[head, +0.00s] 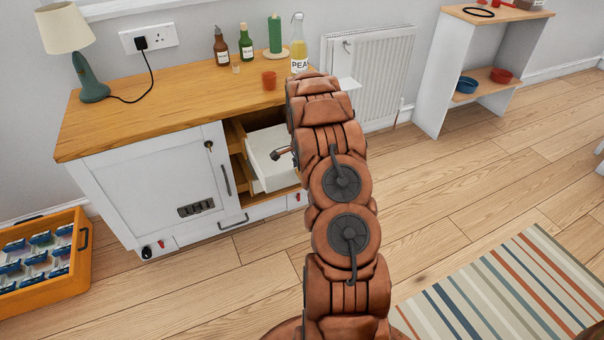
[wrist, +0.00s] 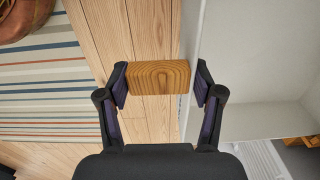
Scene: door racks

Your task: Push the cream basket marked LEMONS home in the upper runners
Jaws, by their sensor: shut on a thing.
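My gripper's fingers (wrist: 160,85) are closed around a wooden block (wrist: 158,77) and the edge of a pale wall (wrist: 250,50) beside it. The wall has an inner corner, like a basket's, but no LEMONS label shows. In the head view my arm hides the gripper; a small pale piece (head: 348,84) shows just right of the arm. A pale box (head: 276,172) juts from the open bay of the white cabinet (head: 160,185), partly behind my arm. Wooden runners (head: 237,148) show at the bay's left side. I cannot tell whether the held piece belongs to that box.
On the cabinet top are a lamp (head: 73,45), bottles (head: 246,42), a green candle (head: 275,35) and an orange cup (head: 269,80). A radiator (head: 372,75) and a shelf unit (head: 462,65) stand right. An orange crate (head: 75,270) lies left. Floor by the rug (head: 520,290) is clear.

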